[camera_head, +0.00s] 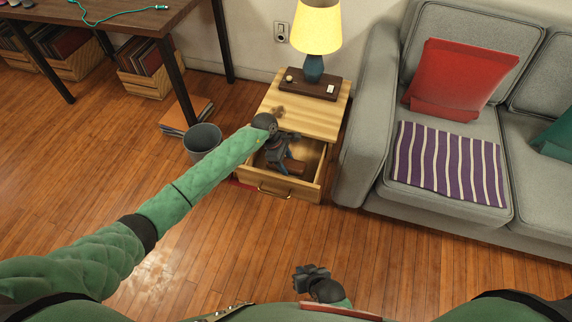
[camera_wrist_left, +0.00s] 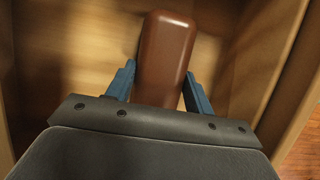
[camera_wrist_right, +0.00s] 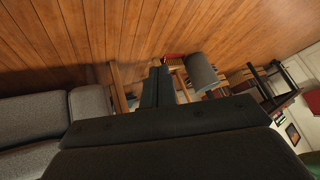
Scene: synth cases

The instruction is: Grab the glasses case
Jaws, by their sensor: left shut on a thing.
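The brown glasses case (camera_head: 296,167) is in the open drawer of the wooden side table. In the left wrist view the case (camera_wrist_left: 166,58) is a smooth, rounded brown block between the blue fingers. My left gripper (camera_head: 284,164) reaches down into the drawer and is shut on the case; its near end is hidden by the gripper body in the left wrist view. My right gripper (camera_head: 309,279) is low in front of my body, away from the drawer. Its fingers (camera_wrist_right: 160,86) are together and empty in the right wrist view.
The open drawer (camera_head: 262,187) has wooden walls close around my left gripper. The side table (camera_head: 328,118) carries a yellow lamp (camera_head: 316,27) and a dark tray (camera_head: 306,88). A grey sofa (camera_head: 362,150) stands right; a grey bin (camera_head: 202,139) stands left. Floor in front is clear.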

